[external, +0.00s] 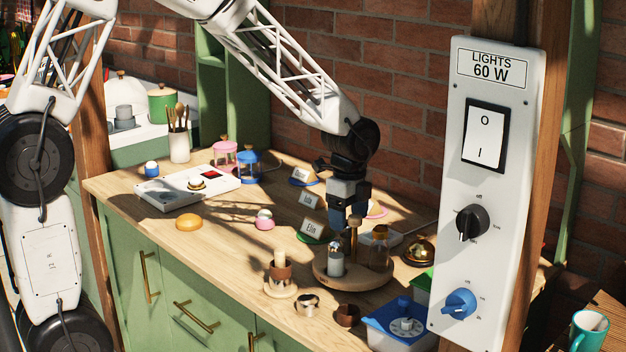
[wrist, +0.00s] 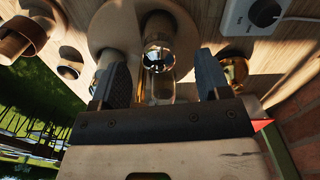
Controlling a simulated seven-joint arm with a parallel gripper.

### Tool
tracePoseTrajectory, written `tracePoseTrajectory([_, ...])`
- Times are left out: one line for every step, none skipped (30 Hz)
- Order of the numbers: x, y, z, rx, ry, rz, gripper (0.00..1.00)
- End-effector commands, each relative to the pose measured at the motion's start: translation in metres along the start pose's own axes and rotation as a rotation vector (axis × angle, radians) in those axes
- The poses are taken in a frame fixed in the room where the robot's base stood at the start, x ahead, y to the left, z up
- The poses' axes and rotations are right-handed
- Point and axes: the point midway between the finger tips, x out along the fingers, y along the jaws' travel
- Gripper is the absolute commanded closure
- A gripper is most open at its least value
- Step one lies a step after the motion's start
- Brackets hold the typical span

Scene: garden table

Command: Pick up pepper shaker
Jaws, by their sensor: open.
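A round wooden stand (external: 325,272) with an upright post holds two shakers. My gripper (external: 350,212) points down just above the stand, near the post. In the wrist view my gripper (wrist: 163,62) has its fingers apart, with a metal-topped glass shaker (wrist: 159,56) seen between them. Contact is not visible. A pale item (wrist: 107,60) shows beside the left finger. Lower parts are hidden by my gripper.
A brass bell (external: 418,250) stands right of the stand and shows beside the right finger in the wrist view (wrist: 233,70). The counter's left front is freer.

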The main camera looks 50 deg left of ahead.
Motion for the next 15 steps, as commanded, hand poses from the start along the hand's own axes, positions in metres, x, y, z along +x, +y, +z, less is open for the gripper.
tracePoseTrajectory([0.005, 0.001, 0.001, 0.000, 0.000, 0.002, 0.30])
tracePoseTrajectory([0.009, 0.001, 0.001, 0.000, 0.000, 0.002, 0.30])
tracePoseTrajectory([0.014, 0.001, 0.001, 0.000, -0.001, 0.003, 0.30])
tracePoseTrajectory([0.017, 0.001, 0.002, 0.000, -0.001, 0.004, 0.30])
tracePoseTrajectory([0.021, 0.002, 0.002, 0.000, -0.001, 0.004, 0.30])
tracePoseTrajectory([0.026, 0.002, 0.002, 0.000, -0.001, 0.003, 0.30])
tracePoseTrajectory([0.029, 0.002, 0.002, 0.000, -0.001, 0.004, 0.30])
tracePoseTrajectory([0.032, 0.002, 0.002, 0.000, -0.001, 0.004, 0.30])
tracePoseTrajectory([0.035, 0.002, 0.002, 0.000, -0.001, 0.003, 0.30])
tracePoseTrajectory([0.038, 0.001, 0.002, 0.000, 0.000, 0.002, 0.30])
tracePoseTrajectory([0.039, 0.001, 0.002, 0.000, 0.000, 0.002, 0.30])
tracePoseTrajectory([0.041, 0.001, 0.002, 0.000, 0.000, 0.001, 0.30])
tracePoseTrajectory([0.042, 0.001, 0.002, 0.000, 0.000, 0.001, 0.30])
tracePoseTrajectory([0.043, 0.001, 0.002, 0.000, 0.000, 0.001, 0.30])
tracePoseTrajectory([0.043, 0.001, 0.002, 0.000, 0.000, 0.000, 0.30])
